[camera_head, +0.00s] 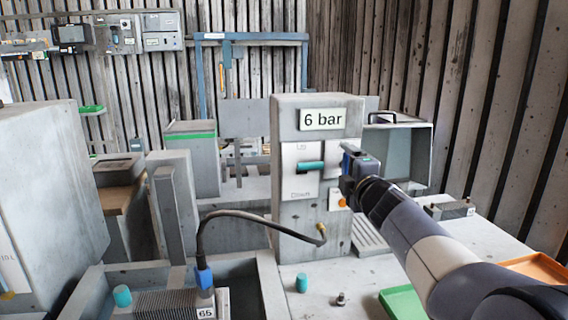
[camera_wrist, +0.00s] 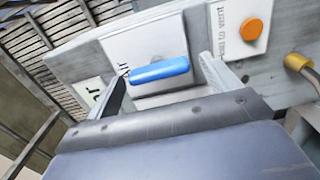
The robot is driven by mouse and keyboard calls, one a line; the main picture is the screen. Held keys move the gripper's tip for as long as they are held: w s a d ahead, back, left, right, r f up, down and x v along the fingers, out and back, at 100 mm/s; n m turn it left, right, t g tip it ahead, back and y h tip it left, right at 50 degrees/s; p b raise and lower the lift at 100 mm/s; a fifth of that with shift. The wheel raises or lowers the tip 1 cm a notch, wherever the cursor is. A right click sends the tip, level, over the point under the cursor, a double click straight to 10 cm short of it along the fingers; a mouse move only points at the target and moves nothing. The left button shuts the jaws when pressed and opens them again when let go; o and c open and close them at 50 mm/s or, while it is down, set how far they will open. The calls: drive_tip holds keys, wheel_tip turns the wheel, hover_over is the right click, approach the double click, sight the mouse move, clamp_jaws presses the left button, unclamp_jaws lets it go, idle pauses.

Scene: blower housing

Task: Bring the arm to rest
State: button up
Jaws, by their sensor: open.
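My arm (camera_head: 420,235) reaches in from the lower right, its end in front of a grey housing marked "6 bar" (camera_head: 288,125). My gripper (camera_head: 345,165) is open, close to the front of this housing. In the wrist view the two fingers of my gripper (camera_wrist: 165,82) stand apart, with a blue handle (camera_wrist: 160,70) on a white plate (camera_wrist: 150,38) showing between them. I see no finger closed on the handle; the depth gap is hard to tell. In the head view my gripper covers much of this plate.
The housing also carries a teal handle (camera_head: 310,166), an orange button (camera_wrist: 251,29) and a brass fitting (camera_wrist: 298,62). A dark hose (camera_head: 250,217) arches to a blue connector (camera_head: 203,275). A green tray (camera_head: 402,303) and an orange tray (camera_head: 540,267) lie near my arm.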

drive_tip(key=shift+s, duration=0.15)
drive_tip(key=s+d, duration=0.2)
drive_tip(key=s, duration=0.8)
drive_tip(key=shift+m, duration=0.3)
drive_tip(key=w, duration=0.3)
drive_tip(key=w+a, duration=0.1)
drive_tip(key=w, duration=0.3)
drive_tip(key=w+a, duration=0.1)
drive_tip(key=w, duration=0.2)
drive_tip(key=shift+w+r+p, duration=0.2)
drive_tip(key=shift+p, duration=0.2)
drive_tip(key=m+p, duration=1)
drive_tip(key=m, duration=0.1)
drive_tip(key=m+p, duration=0.6)
drive_tip(key=shift+d+r, duration=0.15)
drive_tip(key=shift+d, duration=0.1)
drive_tip(key=shift+s+f, duration=0.1)
drive_tip(key=shift+f, duration=0.1)
